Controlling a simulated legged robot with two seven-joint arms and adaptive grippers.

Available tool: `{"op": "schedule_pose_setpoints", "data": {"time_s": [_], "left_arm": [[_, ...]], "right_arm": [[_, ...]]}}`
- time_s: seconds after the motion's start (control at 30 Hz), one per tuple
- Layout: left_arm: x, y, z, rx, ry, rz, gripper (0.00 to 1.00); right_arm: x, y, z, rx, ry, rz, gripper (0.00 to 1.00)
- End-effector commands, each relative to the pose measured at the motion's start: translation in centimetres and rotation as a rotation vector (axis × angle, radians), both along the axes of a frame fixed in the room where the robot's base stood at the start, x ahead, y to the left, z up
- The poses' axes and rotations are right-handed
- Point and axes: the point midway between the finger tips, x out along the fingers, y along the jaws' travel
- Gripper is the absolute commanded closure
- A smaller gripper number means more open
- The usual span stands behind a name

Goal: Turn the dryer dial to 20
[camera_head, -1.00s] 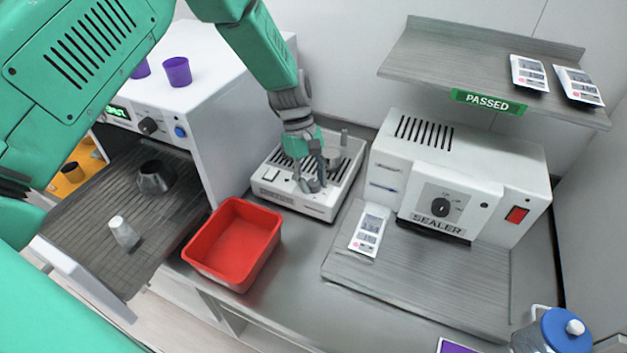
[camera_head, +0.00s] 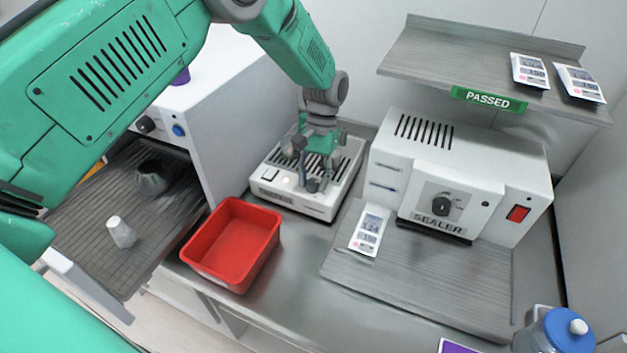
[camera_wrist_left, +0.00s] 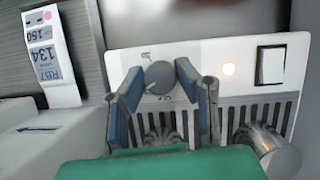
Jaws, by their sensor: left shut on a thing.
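The dryer (camera_head: 288,201) is a low white box with a slotted top, standing between the red bin and the sealer. Its round grey dial (camera_wrist_left: 159,76) shows in the left wrist view, with small printed marks on the white panel around it. The marks are too blurred to read surely. A lit indicator (camera_wrist_left: 228,69) and a white switch (camera_wrist_left: 270,65) sit right of the dial. My left gripper (camera_head: 313,181) reaches down to the panel from above. In the left wrist view its blue-grey fingers (camera_wrist_left: 163,82) are shut on the dial, one on each side. My right gripper is not in view.
A red bin (camera_head: 232,245) stands left of the dryer. The sealer (camera_head: 455,180) stands right, with a labelled pouch (camera_head: 370,230) before it. An open white oven (camera_head: 215,110) with a grey rack (camera_head: 75,225) is at left. A shelf (camera_head: 480,62) hangs above the sealer.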

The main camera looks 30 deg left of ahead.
Motion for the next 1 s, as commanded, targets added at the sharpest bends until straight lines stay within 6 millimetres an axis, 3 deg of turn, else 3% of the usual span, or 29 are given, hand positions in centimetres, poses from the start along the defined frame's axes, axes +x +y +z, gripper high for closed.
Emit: {"op": "schedule_pose_setpoints", "data": {"time_s": [0.5,1.0], "left_arm": [[0.31,-0.14,0.22,0.002,-0.01,-0.453,1.0],[0.33,-0.12,0.22,0.002,-0.011,-0.647,1.0]], "right_arm": [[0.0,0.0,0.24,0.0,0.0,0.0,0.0],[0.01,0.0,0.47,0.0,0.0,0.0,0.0]]}}
